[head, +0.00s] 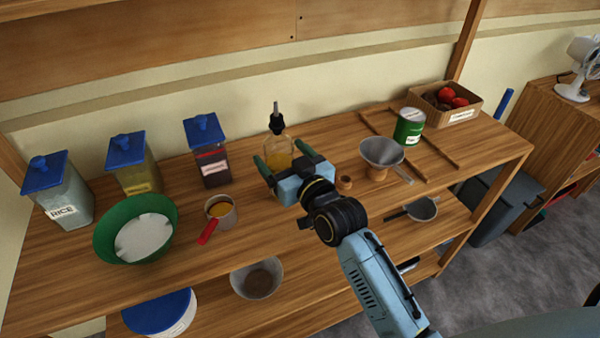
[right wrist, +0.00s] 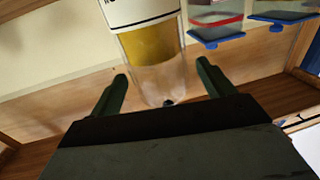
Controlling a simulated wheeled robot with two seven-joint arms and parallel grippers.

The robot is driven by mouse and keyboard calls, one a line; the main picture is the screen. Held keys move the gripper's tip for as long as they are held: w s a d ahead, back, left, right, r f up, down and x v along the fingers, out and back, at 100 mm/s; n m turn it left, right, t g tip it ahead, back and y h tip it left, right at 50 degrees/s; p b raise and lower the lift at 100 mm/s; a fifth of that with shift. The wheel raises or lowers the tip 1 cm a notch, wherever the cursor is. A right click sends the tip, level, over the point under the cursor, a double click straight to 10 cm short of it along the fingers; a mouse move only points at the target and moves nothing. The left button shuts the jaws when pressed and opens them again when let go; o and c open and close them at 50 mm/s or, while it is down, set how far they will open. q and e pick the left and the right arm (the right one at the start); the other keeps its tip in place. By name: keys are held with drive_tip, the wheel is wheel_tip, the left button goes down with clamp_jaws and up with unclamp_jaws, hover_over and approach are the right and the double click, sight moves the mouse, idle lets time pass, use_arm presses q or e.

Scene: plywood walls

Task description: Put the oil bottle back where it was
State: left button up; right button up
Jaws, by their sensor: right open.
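The oil bottle (head: 278,152) is clear with yellow oil and a dark pour spout. It stands upright towards the back of the wooden top. My right gripper (head: 284,161) is open just in front of it, with its green fingers at either side of the bottle in the picture. The gripper body hides the bottle's lower part. In the right wrist view the scene is upside down, and the oil bottle (right wrist: 155,55) shows beyond and between the open fingers, its label partly cut off. I cannot tell whether a finger touches it. My left gripper is not in view.
Blue-lidded jars (head: 208,160) stand left of the bottle. A green bowl (head: 128,240) and a pot with a red handle (head: 221,212) are nearer.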

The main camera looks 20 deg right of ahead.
drive_tip(key=s+d, duration=0.2)
drive_tip(key=s, duration=0.8)
